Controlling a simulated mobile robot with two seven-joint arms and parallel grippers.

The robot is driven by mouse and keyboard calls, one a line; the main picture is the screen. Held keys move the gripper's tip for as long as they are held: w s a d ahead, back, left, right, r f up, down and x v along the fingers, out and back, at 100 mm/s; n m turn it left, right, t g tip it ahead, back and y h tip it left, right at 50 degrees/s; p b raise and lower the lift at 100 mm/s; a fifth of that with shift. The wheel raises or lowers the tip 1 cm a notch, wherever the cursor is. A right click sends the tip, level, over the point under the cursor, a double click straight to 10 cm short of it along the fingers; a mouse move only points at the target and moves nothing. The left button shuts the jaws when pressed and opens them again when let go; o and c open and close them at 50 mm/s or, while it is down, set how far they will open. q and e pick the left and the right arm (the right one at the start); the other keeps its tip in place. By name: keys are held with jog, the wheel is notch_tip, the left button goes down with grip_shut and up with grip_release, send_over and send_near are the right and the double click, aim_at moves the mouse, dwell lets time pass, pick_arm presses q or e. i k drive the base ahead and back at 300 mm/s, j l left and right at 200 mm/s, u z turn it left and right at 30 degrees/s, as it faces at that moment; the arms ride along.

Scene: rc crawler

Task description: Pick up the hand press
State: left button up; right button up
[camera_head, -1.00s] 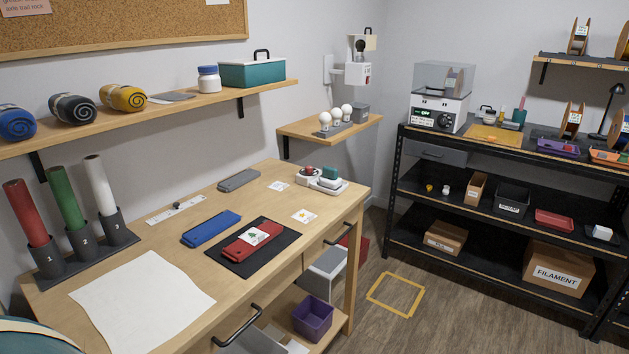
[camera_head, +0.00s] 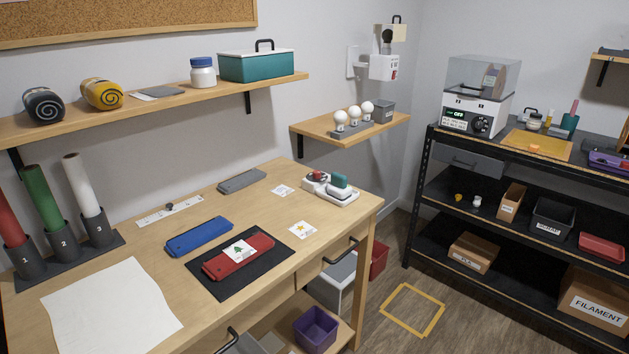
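The thing that looks most like the hand press is a small teal-topped piece (camera_head: 340,181) with a white lower part. It sits on a white base (camera_head: 345,199) at the back right corner of the wooden table (camera_head: 255,215). A small red and dark round piece (camera_head: 317,177) is on the same base to its left. I cannot make out finer detail at this size. Neither of my grippers is in view, and nothing is touching the teal-topped piece.
A red case (camera_head: 220,268) lies on a black mat (camera_head: 262,268), with a blue case (camera_head: 199,237) behind it. A grey case (camera_head: 242,181) and a star card (camera_head: 302,230) lie nearby. A shelf with white bulbs (camera_head: 354,112) overhangs the table's back right. Floor (camera_head: 395,270) shows right of the table.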

aim_at(338, 187)
jog(key=i+l+u, duration=0.25)
jog(key=l, duration=0.4)
jog(key=i+l+u, duration=0.15)
jog(key=l, duration=0.25)
jog(key=i+l, duration=0.15)
jog(key=l, duration=0.2)
jog(key=i+l, duration=0.15)
jog(key=l, duration=0.2)
jog(key=i+l+u, duration=0.1)
jog(key=l, duration=0.25)
jog(key=i+l, duration=0.2)
jog(key=l, duration=0.15)
jog(key=i+l, duration=0.15)
jog(key=l, duration=0.2)
jog(key=i+l+u, duration=0.1)
jog(key=l, duration=0.25)
